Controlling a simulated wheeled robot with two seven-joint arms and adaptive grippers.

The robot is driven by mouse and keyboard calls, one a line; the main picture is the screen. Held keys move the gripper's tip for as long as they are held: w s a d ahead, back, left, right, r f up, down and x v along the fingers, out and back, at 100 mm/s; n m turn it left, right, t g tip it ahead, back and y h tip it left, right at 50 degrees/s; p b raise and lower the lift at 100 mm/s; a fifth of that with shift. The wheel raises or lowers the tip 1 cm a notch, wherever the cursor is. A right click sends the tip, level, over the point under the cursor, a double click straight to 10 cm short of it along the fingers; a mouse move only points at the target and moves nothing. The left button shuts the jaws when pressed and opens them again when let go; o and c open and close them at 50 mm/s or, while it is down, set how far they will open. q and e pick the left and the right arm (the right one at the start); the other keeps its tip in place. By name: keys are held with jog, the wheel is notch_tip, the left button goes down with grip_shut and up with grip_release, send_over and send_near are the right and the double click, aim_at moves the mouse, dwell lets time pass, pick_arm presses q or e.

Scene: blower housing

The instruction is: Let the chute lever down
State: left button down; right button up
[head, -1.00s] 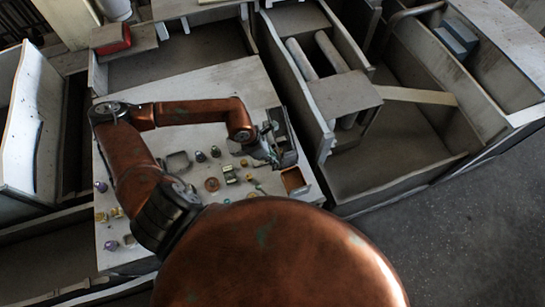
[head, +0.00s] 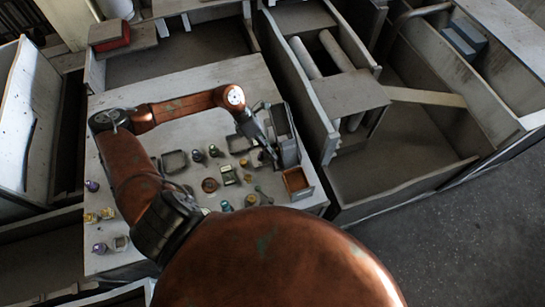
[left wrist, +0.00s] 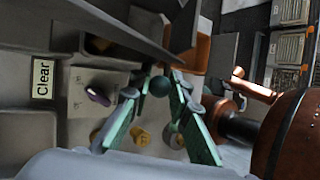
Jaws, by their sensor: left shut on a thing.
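My left gripper (head: 270,153) is at the grey chute unit (head: 283,122) on the right side of the worktop. In the left wrist view my left gripper (left wrist: 160,92) has its green fingers closed in around a dark teal ball (left wrist: 159,86), which looks like the knob of the chute lever. The lever's shaft cannot be made out, so its angle is unclear. The grey unit beside the fingers shows large in the wrist view. My right gripper is not in view.
A brown open box (head: 296,182) stands just below the chute unit. Several small knobs and parts lie left of the gripper, among them a brown round piece (head: 209,185). A "Clear" label (left wrist: 42,78) shows in the wrist view. A grey walled bin (head: 320,125) borders the worktop at right.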

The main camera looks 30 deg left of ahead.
pick_arm(q)
jog(key=shift+w+a+f+g+h+b, duration=0.3)
jog(key=shift+a+f+g+h+b, duration=0.25)
jog(key=shift+b, duration=0.6)
jog(key=shift+d+r, duration=0.15)
jog(key=shift+d, duration=0.05)
jog(key=c, duration=1.8)
grip_release()
jog(key=s+v, duration=0.1)
jog(key=v, duration=1.1)
jog(key=shift+w+a, duration=0.15)
jog(key=shift+w, duration=0.35)
